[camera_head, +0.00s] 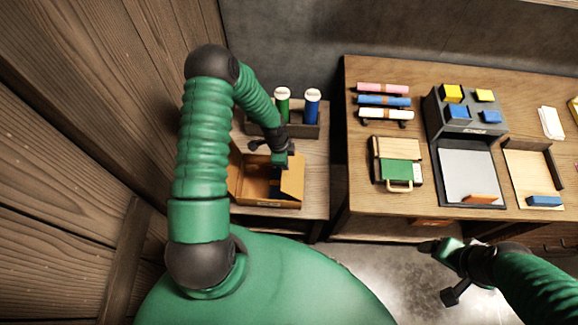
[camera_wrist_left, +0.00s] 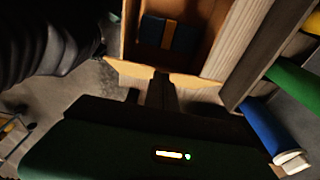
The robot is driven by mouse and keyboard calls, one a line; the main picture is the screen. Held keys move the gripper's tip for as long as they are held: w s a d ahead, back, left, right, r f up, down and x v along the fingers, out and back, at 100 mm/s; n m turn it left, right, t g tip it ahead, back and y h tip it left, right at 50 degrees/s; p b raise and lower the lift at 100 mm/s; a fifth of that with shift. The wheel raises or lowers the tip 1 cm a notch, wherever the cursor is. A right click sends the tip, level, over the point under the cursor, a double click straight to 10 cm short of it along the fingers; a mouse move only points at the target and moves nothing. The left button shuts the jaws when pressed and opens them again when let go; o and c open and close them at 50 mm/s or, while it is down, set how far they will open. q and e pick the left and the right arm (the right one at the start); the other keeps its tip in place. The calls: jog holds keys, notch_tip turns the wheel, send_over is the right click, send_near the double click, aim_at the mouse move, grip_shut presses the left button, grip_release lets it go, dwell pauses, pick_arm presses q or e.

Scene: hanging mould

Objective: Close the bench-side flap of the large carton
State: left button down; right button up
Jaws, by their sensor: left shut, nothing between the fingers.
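The large open carton (camera_head: 250,192) sits on a low side table left of the bench. Its bench-side flap (camera_head: 292,181) stands up at the carton's right side in the head view. In the left wrist view the carton (camera_wrist_left: 130,35) is at the top, with a dark blue item with an orange band (camera_wrist_left: 168,35) inside. A flap edge (camera_wrist_left: 130,70) runs just beyond my fingers. My left gripper (camera_wrist_left: 160,88) is shut and empty, close to that edge; I cannot tell whether it touches. My right gripper (camera_head: 432,246) hangs before the bench, its jaws unclear.
Behind the carton, a dark holder (camera_head: 310,131) bears a green roll (camera_head: 282,106) and a blue roll (camera_head: 311,107). The bench (camera_head: 345,150) holds rolls, a green-and-wood box (camera_head: 398,168), a dark organiser and a tray. A gap separates bench and side table. A wooden wall stands left.

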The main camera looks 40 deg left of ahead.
pick_arm(q)
jog(key=s+a+f+b, duration=0.4)
jog(key=a+f+b, duration=0.2)
jog(key=f, duration=0.4)
jog(key=shift+a+f, duration=0.2)
jog(key=shift+f, duration=0.15)
pick_arm(e)
jog(key=s+x, duration=0.1)
jog(key=x, duration=0.5)
jog(key=shift+s+f, duration=0.4)
jog(key=shift+f, duration=0.1)
pick_arm(q)
jog(key=shift+f+b, duration=0.1)
jog(key=shift+b, duration=0.2)
jog(key=shift+w, duration=0.1)
pick_arm(e)
jog(key=shift+f, duration=0.1)
